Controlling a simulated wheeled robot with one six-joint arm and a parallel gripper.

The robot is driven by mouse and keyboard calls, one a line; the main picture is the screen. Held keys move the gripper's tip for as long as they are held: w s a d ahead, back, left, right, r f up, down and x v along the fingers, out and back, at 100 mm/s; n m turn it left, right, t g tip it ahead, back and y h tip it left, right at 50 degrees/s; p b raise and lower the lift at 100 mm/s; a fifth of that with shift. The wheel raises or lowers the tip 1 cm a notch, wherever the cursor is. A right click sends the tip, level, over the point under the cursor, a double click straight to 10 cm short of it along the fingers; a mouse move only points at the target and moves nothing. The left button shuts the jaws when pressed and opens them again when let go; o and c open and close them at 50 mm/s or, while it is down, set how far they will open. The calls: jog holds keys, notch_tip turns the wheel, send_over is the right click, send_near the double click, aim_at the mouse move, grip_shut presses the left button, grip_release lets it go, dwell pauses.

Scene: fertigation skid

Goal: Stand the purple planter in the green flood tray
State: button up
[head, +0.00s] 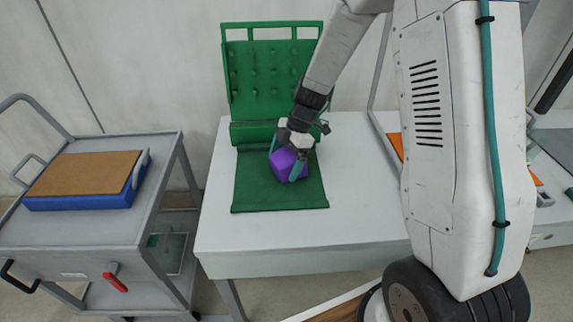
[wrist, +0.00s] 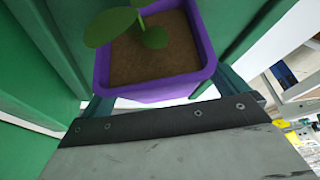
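The purple planter (head: 287,165) holds brown soil and a green-leaved plant, seen close up in the wrist view (wrist: 152,93). My gripper (head: 285,160) has its teal fingers on opposite sides of the planter and is shut on it. The planter is over the flat green part of a green piece (head: 250,190) on the white table; this looks like the flood tray. A tall studded green panel (head: 270,75) stands behind it. Whether the planter's base touches the green surface is hidden. Green surfaces flank the planter in the wrist view.
A grey cart (head: 85,225) stands left of the table, with a blue box (head: 85,200) topped by a brown board. The white table (head: 350,225) is clear in front and right of the green piece. An orange item shows partly behind my arm.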

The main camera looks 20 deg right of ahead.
jog(key=c, duration=1.2)
jog(key=shift+r, duration=0.1)
jog(key=shift+r, duration=0.45)
jog(key=r, duration=0.1)
jog(key=s+r, duration=0.1)
jog(key=shift+d+r, duration=0.1)
jog(key=shift+r, duration=0.2)
jog(key=s+d, duration=0.1)
jog(key=s, duration=0.4)
jog(key=s+d+r, duration=0.1)
jog(key=s, duration=0.3)
jog(key=s+d, duration=0.1)
jog(key=s, duration=0.4)
jog(key=shift+s+d+r, duration=0.15)
jog(key=shift+s+d, duration=0.15)
jog(key=shift+d, duration=0.05)
